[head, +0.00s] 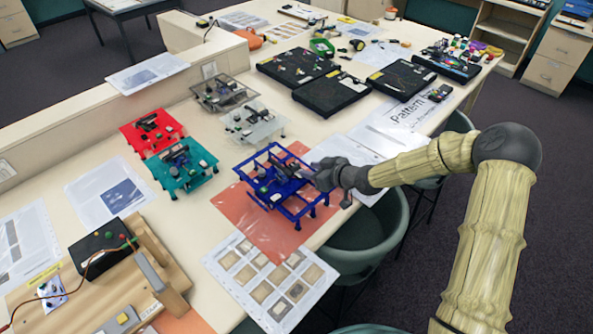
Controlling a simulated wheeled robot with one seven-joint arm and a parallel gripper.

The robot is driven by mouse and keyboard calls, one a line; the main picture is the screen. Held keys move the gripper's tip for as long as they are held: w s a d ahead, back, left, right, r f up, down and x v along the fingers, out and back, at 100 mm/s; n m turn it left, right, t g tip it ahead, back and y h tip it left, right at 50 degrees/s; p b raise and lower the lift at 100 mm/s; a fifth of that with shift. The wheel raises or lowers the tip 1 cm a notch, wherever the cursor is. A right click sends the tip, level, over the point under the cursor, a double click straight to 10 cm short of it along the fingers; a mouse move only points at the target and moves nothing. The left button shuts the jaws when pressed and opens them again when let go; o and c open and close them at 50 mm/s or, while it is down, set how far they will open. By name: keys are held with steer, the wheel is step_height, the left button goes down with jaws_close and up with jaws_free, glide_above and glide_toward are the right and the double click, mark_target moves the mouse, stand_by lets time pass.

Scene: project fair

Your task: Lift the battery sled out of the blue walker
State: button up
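The blue walker (294,208), an open frame on legs, stands on a red-orange sheet near the table's front edge. Dark parts and a small green round piece sit inside its frame. I cannot tell which of these is the battery sled. My gripper (316,178) reaches in from the right at the walker's right side, at about the height of its top. Its dark fingers overlap the frame in the picture. Whether they touch it or hold anything is too small to tell.
Red (137,131), teal (196,178), grey (211,92) and clear-white (262,128) walkers stand to the left and behind. Black cases (330,92) lie farther back. A sheet of pictures (244,284) lies in front. Chairs (372,238) stand against the table's right edge.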

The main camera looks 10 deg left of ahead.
mark_target(297, 168)
steer(key=shift+a+f, duration=0.1)
steer(key=shift+a, duration=0.05)
steer(key=p+x, duration=0.2)
steer(key=x, duration=0.3)
steer(key=shift+w, duration=0.15)
steer(key=shift+f, duration=0.15)
stand_by(0.5)
